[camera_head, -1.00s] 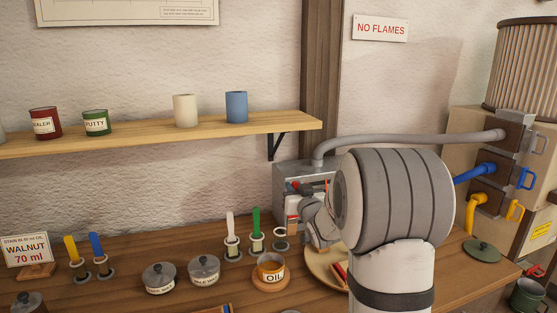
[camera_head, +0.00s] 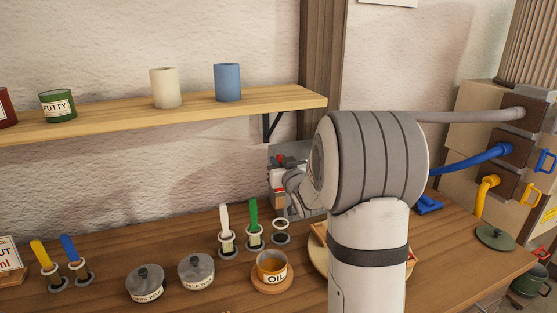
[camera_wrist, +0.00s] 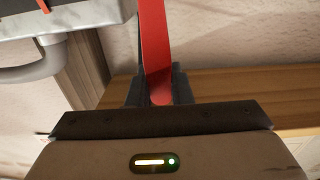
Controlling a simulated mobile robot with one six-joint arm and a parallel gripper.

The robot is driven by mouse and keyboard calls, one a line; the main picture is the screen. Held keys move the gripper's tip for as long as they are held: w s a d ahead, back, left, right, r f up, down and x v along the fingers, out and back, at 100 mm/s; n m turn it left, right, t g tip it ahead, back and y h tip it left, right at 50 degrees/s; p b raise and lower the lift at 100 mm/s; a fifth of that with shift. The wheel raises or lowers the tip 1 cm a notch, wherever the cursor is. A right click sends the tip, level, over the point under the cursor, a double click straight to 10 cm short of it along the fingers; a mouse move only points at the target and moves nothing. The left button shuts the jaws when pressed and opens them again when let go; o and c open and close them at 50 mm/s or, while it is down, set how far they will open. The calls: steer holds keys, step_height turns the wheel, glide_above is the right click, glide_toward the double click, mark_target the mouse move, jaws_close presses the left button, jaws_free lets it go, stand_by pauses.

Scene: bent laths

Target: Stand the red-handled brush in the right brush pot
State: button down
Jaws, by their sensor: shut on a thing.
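My gripper (camera_wrist: 160,92) is shut on the red-handled brush (camera_wrist: 155,45); the red handle runs up between the jaws in the wrist view. Its bristle end cannot be made out. In the head view my gripper (camera_head: 279,180) is small and partly behind my arm, in front of the grey metal box. A bit of red shows beside it. An empty ring holder (camera_head: 280,228) stands to the right of the green-handled brush (camera_head: 253,217) and white-handled brush (camera_head: 225,220). On the shelf above stand a cream cup (camera_head: 165,88) and, right of it, a blue cup (camera_head: 228,83).
An oil pot (camera_head: 272,268) and two lidded grey tins stand on the bench, left of a round tray (camera_head: 318,258) mostly hidden by my arm. Yellow and blue brushes stand at far left. The shelf (camera_head: 280,98) overhangs the bench. Hoses run at right.

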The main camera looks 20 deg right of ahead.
mark_target(281, 191)
steer(key=shift+s+d+f+b, duration=0.15)
steer(key=shift+f+b, duration=0.15)
steer(key=shift+f, duration=0.45)
steer(key=shift+f+b, duration=0.6)
steer(key=shift+f, duration=0.8)
step_height(281, 191, down, 6)
steer(key=b, duration=0.6)
steer(key=shift+r, duration=0.2)
steer(key=c, duration=1.2)
jaws_free()
steer(key=s+b, duration=0.1)
steer(key=s, duration=0.6)
steer(key=shift+s, duration=0.4)
steer(key=shift+a, duration=0.2)
